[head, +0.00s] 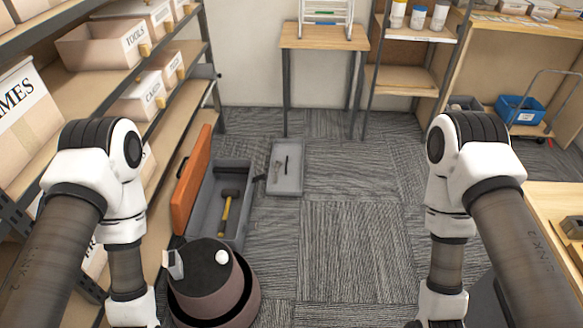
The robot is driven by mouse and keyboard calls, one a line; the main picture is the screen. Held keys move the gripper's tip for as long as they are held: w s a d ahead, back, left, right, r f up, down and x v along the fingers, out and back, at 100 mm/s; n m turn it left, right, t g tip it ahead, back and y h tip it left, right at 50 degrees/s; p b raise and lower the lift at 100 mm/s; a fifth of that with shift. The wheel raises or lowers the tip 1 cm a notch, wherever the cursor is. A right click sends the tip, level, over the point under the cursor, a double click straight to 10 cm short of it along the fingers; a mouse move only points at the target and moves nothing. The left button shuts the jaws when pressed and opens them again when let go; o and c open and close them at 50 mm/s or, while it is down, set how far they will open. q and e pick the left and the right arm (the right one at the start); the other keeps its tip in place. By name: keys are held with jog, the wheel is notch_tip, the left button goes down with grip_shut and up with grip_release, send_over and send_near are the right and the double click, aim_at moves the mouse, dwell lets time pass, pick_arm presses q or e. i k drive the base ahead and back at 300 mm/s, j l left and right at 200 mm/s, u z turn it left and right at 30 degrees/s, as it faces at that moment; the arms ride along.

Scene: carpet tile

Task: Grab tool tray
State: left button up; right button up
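A shallow grey tool tray (288,185) lies flat on the carpet, right of the toolbox. A small dark tool and other small items lie in it, too small to name. The grey toolbox (240,178) stands open on the floor, its orange lid (193,185) raised on the left side. A hammer (226,212) with a yellow handle lies inside it. Both my arms reach down on either side of the picture, apart from the tray and toolbox. Both grippers are below the bottom edge, out of view.
A shelf with labelled boxes (105,45) runs along the left, close to the toolbox. A small wooden table (325,37) stands at the back. A blue bin (520,108) sits on a cart at right. Carpet right of the tray is clear.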

aim_at(290, 152)
jog(key=i+l+u, duration=0.4)
jog(key=i+l, duration=1.6)
jog(key=i, duration=0.3)
jog(key=i+l+u, duration=0.15)
jog(key=i, duration=0.35)
jog(key=i+l, duration=0.35)
jog(key=i, duration=0.15)
